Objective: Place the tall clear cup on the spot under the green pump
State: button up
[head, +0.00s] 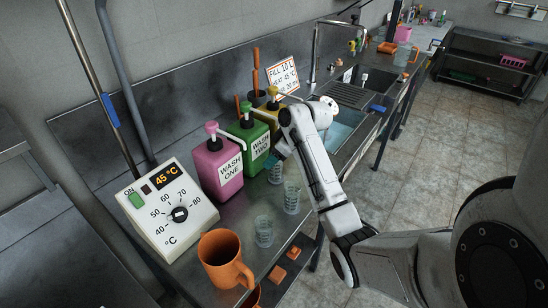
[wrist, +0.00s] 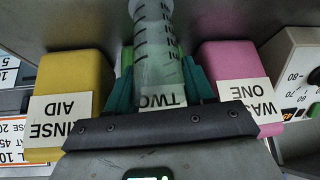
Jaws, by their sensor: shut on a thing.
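The tall clear cup (wrist: 158,50) with dark graduation marks is between the teal fingers of my gripper (wrist: 155,88), which is shut on it. In the head view my gripper (head: 275,160) is partly hidden by my arm, and the held cup (head: 276,174) shows in front of the green pump bottle (head: 250,138), labelled WASH TWO. I cannot tell whether the cup's base touches the counter. The green bottle (wrist: 127,60) shows behind the cup in the wrist view. The spot under its pump is not distinguishable.
A pink WASH ONE bottle (head: 217,168) and a yellow bottle (head: 270,116) flank the green one. Two other clear cups (head: 291,196) (head: 264,231) and an orange mug (head: 222,262) stand nearer. A temperature box (head: 170,215) is left, a sink (head: 345,128) right.

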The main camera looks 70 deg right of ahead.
jog(key=o, duration=1)
jog(key=shift+f, duration=0.15)
jog(key=shift+r, duration=0.3)
jog(key=v, duration=1.1)
jog(key=shift+s+r, duration=0.25)
jog(key=shift+r, duration=0.1)
